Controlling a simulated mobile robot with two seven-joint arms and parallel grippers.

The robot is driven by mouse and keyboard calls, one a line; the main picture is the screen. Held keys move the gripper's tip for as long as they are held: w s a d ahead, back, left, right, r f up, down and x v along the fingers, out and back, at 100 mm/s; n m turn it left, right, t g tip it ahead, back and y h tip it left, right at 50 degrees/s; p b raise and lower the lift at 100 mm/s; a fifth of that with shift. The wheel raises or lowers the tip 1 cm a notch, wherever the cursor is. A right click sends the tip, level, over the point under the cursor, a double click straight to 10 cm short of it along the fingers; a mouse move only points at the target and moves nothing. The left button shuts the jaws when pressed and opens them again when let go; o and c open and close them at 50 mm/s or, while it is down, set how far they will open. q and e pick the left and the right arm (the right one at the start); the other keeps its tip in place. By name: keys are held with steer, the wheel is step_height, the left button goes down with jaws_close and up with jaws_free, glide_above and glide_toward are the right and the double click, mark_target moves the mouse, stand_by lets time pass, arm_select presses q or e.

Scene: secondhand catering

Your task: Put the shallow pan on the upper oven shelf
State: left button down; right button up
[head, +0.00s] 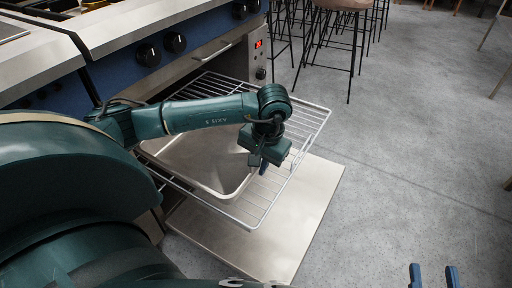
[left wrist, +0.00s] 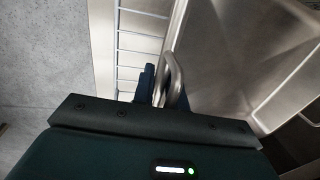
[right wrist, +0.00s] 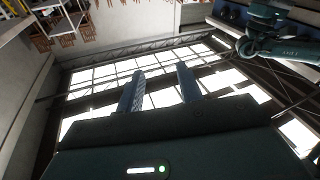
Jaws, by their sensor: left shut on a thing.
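The shallow pan (head: 205,160) is a rectangular steel tray. It appears to rest on the pulled-out wire oven shelf (head: 314,120), partly covered by my left arm. My left gripper (head: 262,167) is at the pan's right end. In the left wrist view, its blue fingers (left wrist: 160,88) are shut on the pan's loop handle (left wrist: 174,75), with the pan (left wrist: 232,50) to the right and shelf wires to the left. My right gripper (head: 434,276) is low at the right, away from the pan. Its fingers are apart and empty, as the right wrist view (right wrist: 160,85) also shows.
The oven's drop-down door (head: 300,215) lies open below the shelf. The oven front has black knobs (head: 175,42) and a red display (head: 258,44). Bar stools (head: 340,30) stand behind. The grey floor (head: 420,130) at the right is clear.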

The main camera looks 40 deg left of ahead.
arm_select(q)
steer(key=w+a, duration=0.1)
steer(key=w, duration=0.1)
steer(key=w+a+b, duration=0.1)
steer(key=w+a, duration=0.3)
steer(key=w, duration=0.1)
steer(key=shift+a+b, duration=0.15)
steer(key=shift+b, duration=0.25)
step_height(320, 180, down, 3)
steer(key=shift+f+b, duration=0.2)
steer(key=shift+b, duration=0.65)
steer(key=shift+f, duration=0.2)
steer(key=c, duration=1.8)
jaws_free()
steer(key=o, duration=0.4)
arm_select(e)
steer(key=shift+w+a+m+y, duration=0.1)
steer(key=shift+a+m+y, duration=0.3)
steer(key=shift+y, duration=0.1)
